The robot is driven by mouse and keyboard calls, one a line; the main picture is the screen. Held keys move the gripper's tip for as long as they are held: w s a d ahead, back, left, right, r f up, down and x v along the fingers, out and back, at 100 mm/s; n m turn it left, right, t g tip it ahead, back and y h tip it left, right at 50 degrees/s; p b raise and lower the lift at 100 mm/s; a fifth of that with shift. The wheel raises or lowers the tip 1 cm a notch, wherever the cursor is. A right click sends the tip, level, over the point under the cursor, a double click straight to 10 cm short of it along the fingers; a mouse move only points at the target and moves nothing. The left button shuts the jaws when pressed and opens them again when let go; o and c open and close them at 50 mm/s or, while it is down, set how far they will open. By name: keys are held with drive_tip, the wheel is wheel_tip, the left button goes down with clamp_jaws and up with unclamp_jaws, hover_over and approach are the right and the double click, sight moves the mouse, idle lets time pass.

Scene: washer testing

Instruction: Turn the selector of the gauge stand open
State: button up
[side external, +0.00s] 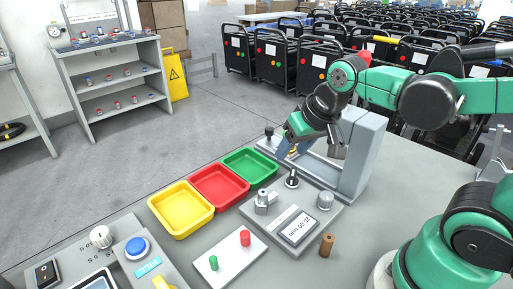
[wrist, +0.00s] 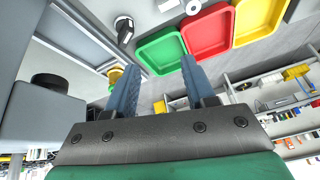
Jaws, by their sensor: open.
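The gauge stand (side external: 273,232) is a grey plate with a display reading about 25.00 mm. A black pointed knob on a pale round base (side external: 292,181), which looks like the selector, stands near its back edge; it appears to be the black knob (wrist: 125,31) at the top of the wrist view. My gripper (side external: 284,152) is above and behind this knob, apart from it. In the wrist view its two blue fingers (wrist: 158,65) are spread with nothing held between them. I cannot tell the selector's exact setting.
Yellow (side external: 181,211), red (side external: 219,187) and green (side external: 250,167) trays lie left of the stand. A grey arch (side external: 362,153) rises close behind and right of my gripper. A plate with green and red pegs (side external: 229,262) and a brown cylinder (side external: 327,245) are in front.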

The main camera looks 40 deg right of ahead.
sight(293, 171)
drive_tip(key=w+d+f+m+g, duration=0.1)
drive_tip(key=m, duration=0.1)
drive_tip(key=w+d+f+m+g, duration=0.1)
drive_tip(key=d+m+g, duration=0.1)
drive_tip(key=m, duration=0.1)
drive_tip(key=w+d+f+m+g, duration=0.1)
drive_tip(key=m, duration=0.2)
drive_tip(key=shift+d+f+g, duration=0.3)
drive_tip(key=shift+f+g, duration=0.1)
drive_tip(key=shift+d+f+m, duration=0.15)
drive_tip(key=shift+f+m, duration=0.05)
drive_tip(key=shift+m, duration=0.1)
drive_tip(key=shift+f, duration=2.85)
clamp_jaws()
